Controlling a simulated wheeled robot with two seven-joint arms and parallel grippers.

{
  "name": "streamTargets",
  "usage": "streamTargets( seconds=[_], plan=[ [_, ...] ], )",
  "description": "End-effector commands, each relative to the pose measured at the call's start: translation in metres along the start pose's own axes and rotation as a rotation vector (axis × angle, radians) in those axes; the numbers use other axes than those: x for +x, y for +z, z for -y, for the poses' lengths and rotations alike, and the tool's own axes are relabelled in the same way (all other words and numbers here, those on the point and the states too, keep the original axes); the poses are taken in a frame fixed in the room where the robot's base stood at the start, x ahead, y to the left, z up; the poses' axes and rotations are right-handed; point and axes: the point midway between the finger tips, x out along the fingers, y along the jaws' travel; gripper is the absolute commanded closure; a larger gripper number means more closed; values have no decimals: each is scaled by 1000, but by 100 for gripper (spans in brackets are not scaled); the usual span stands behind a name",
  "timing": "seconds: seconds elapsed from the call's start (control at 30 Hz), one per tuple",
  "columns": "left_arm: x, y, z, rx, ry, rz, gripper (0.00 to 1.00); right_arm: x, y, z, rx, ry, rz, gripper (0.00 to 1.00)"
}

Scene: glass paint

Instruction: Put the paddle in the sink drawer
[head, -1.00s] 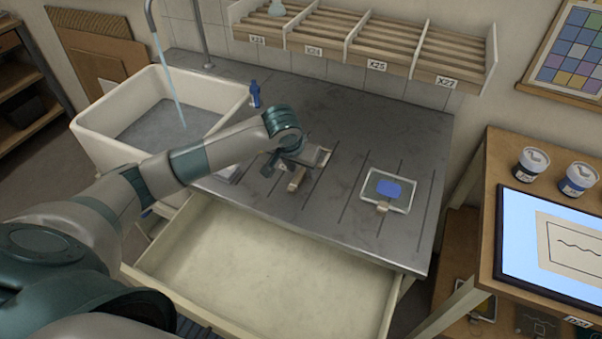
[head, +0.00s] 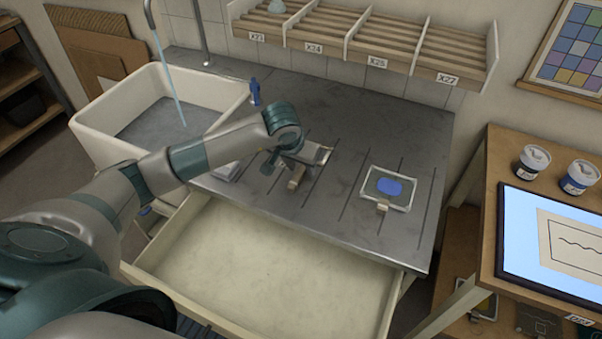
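The sink drawer (head: 262,262) is pulled open under the metal counter, and its visible floor is empty. A flat paddle-like piece with a pale panel (head: 319,154) and a short wooden handle (head: 296,178) lies on the counter. My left gripper (head: 277,166) is low over the counter, right at this piece, and partly hides it. I cannot tell whether its fingers touch the handle or are closed. Another framed piece with a blue oval patch (head: 397,187) and a wooden handle lies further right. My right gripper is not in view.
The white sink (head: 95,127) with running water stands at the left. A small blue bottle (head: 255,92) stands at its right edge. A slatted rack (head: 348,45) hangs behind. Paint jars (head: 532,163) and a screen (head: 530,240) are on the right-hand table.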

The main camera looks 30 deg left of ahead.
Motion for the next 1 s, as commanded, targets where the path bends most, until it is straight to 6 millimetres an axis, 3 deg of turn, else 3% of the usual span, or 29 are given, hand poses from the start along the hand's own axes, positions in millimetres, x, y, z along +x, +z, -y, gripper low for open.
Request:
streamTargets(
  seconds=[0.37,0.4,0.57,1.0],
  plan=[
    [2,1,0,0,-1,-1,61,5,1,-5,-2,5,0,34],
    [2,1,0,0,-1,-1,63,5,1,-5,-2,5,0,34],
    [2,1,0,0,-1,0,100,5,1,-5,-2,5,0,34],
    [0,0,0,0,0,1,100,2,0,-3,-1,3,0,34]
  ],
)
